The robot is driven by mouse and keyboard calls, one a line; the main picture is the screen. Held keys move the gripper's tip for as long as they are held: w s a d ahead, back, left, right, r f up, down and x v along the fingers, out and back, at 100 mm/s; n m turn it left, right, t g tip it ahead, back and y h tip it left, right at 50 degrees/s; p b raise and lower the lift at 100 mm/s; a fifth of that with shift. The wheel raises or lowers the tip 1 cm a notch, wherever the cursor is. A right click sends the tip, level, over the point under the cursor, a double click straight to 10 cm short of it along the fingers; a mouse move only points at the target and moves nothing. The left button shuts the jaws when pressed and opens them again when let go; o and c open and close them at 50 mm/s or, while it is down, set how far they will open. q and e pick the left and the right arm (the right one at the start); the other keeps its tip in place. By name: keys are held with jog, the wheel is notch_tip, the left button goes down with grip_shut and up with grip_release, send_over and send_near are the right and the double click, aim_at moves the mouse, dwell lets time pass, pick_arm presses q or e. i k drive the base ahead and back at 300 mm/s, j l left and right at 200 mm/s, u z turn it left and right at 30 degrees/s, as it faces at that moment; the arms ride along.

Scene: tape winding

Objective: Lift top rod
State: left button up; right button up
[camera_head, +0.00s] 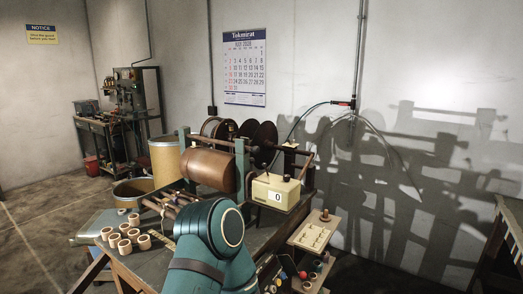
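A tape winding machine (241,160) stands on the bench in the middle, with green posts, a large brown roller (208,168) and dark discs (265,138) behind it. A thin bar (211,141) runs above the roller between the posts. Several thin brown rods (170,203) lie in front of and below the roller. I cannot tell which of these is the top rod. A teal arm link of mine rises from the bottom centre and covers part of the bench in front of the machine.
A cream counter box (276,191) showing 0 sits at the machine's right. Several pale rings (125,236) stand on the bench (93,226) at left. A wooden tray (313,234) is at right. Floor is open at far left.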

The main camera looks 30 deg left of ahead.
aim_at(255, 149)
jog(key=i+l, duration=0.15)
jog(key=l, duration=0.15)
jog(key=i+l, duration=0.15)
jog(key=l+u, duration=0.1)
jog(key=u, duration=1.5)
